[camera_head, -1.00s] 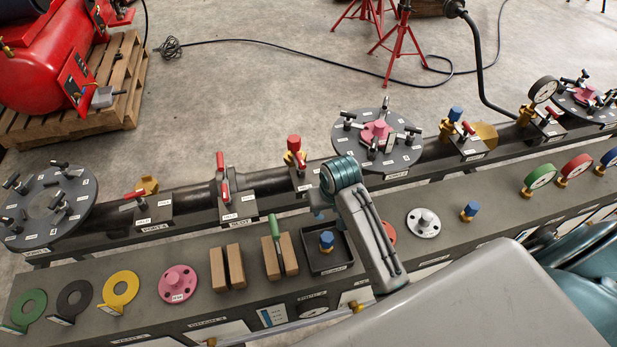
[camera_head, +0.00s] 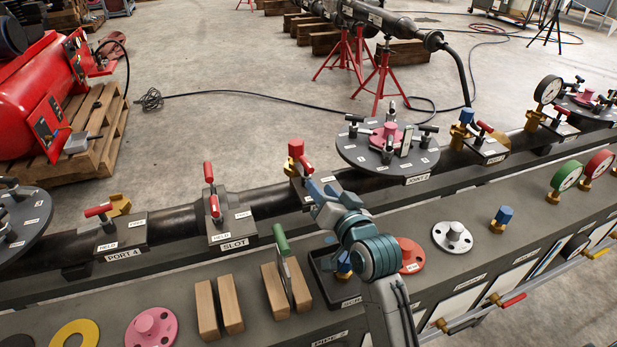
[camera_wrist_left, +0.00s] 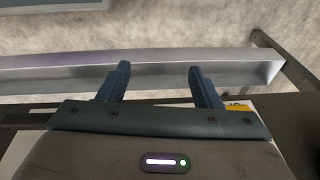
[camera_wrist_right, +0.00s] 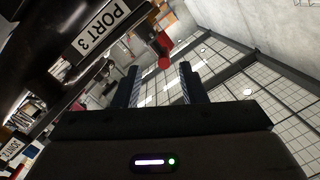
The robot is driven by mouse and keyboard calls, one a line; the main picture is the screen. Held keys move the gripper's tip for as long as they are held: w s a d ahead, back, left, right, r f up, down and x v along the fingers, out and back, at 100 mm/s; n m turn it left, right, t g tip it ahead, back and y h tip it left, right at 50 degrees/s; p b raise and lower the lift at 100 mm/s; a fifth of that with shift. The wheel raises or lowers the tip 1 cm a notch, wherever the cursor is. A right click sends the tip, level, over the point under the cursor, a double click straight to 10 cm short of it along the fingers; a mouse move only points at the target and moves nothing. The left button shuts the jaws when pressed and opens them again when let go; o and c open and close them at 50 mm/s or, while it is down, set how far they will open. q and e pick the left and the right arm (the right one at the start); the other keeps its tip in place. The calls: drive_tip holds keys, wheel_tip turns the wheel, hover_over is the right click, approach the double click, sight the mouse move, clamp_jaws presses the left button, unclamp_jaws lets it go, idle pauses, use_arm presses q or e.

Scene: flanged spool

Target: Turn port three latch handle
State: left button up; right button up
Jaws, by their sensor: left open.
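The port three block (camera_head: 300,190) sits on the dark pipe, with a red latch handle (camera_head: 305,164) beside a red-capped brass fitting (camera_head: 296,148). My right gripper (camera_head: 318,190) is just in front of this block and hides part of it. In the right wrist view the PORT 3 label (camera_wrist_right: 100,30) is at upper left, and the right fingers (camera_wrist_right: 161,82) are apart with nothing between them. A red piece (camera_wrist_right: 164,61) shows beyond the fingertips; I cannot tell whether it is the handle. My left gripper (camera_wrist_left: 160,75) is open and empty near a pale rail.
The slot block (camera_head: 230,228) and port 4 block (camera_head: 122,236) stand left along the pipe. A round flange plate (camera_head: 380,165) with black clamps is right. Wooden blocks (camera_head: 218,308), a dark tray (camera_head: 318,270) and gauges (camera_head: 566,178) fill the bench in front.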

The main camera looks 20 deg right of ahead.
sight(301, 156)
drive_tip(key=shift+w+r+t, duration=0.4)
drive_tip(key=shift+w+r, duration=0.05)
use_arm(q)
drive_tip(key=f, duration=0.1)
drive_tip(key=s+f, duration=0.1)
drive_tip(key=shift+a+f+p, duration=0.1)
drive_tip(key=shift+f+p, duration=0.25)
drive_tip(key=shift+p, duration=0.05)
use_arm(e)
drive_tip(key=w, duration=0.6)
drive_tip(key=w+a, duration=0.1)
drive_tip(key=w, duration=0.3)
clamp_jaws()
